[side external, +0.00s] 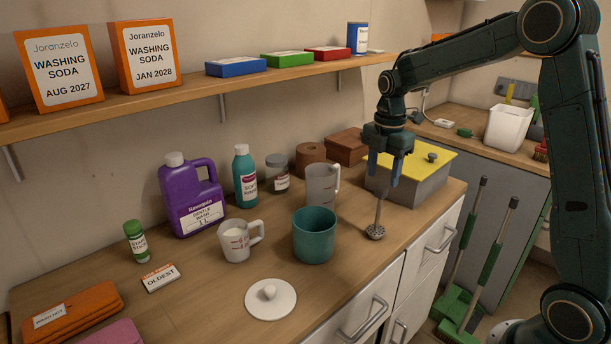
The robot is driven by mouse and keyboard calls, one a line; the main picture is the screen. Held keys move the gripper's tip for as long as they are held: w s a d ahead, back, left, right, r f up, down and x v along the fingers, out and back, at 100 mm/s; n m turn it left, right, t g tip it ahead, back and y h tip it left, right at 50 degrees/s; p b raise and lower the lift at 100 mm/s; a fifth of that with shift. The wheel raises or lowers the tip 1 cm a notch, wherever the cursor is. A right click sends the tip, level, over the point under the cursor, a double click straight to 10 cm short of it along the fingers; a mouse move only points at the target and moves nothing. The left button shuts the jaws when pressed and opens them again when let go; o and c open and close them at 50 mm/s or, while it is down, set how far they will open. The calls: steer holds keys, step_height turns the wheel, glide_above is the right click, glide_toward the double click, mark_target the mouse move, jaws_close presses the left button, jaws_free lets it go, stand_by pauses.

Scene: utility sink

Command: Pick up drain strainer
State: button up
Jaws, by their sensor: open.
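What looks like the drain strainer (376,232) is a grey metal piece with a round, dark-holed head and a thin stem rising from it, tilted slightly to the right. Its head is low over the countertop (345,268), right of the teal tub; I cannot tell whether it touches the wood. My gripper (385,172) points down just above the stem's top end, with its two blue fingers apart. The stem's top is close below the fingertips, and I cannot tell whether it reaches between them.
A teal tub (313,243) and grey jug (321,187) stand left of the strainer. A grey box with a yellow lid (418,160) stands close behind right. A white knobbed lid (270,303) lies at the front. A shelf (200,92) runs above.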

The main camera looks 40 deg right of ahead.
mark_target(382, 188)
steer(key=shift+s+f, duration=0.15)
steer(key=shift+f, duration=2.45)
jaws_close()
